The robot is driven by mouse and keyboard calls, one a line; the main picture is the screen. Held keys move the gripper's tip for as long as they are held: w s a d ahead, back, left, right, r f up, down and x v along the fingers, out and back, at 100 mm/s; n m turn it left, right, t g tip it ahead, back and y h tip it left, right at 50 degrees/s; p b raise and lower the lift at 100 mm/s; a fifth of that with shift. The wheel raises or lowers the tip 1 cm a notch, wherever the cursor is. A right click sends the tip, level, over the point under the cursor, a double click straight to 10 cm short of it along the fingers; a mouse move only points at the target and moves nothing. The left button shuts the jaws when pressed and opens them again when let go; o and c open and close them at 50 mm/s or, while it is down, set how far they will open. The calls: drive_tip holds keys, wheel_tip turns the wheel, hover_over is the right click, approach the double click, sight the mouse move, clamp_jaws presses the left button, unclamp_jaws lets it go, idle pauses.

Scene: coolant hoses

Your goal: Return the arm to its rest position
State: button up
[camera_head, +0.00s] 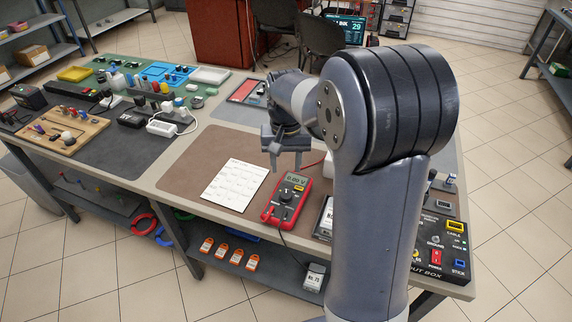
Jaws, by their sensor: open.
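My arm rises from the lower right of the head view and bends over the workbench (160,184). My gripper (285,165) hangs above the brown mat (190,174), fingers pointing down. It is open, and I see nothing between its fingers. It appears to be above the bench surface, behind the red multimeter (287,200) and right of the white printed sheet (235,184). My large upper arm joint hides part of the bench's right side.
A black breakout box (440,240) stands at the bench's right end. A wooden tool board (60,135), chargers and small bottles crowd the left. Orange packs (237,257) lie on the lower shelf. Chairs (320,38) and a red-brown desk (222,40) stand behind. Tiled floor is open at right.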

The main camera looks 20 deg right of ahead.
sight(286, 194)
wheel_tip(286, 194, down, 11)
drive_tip(key=shift+r, duration=0.1)
idle(0.4)
idle(0.5)
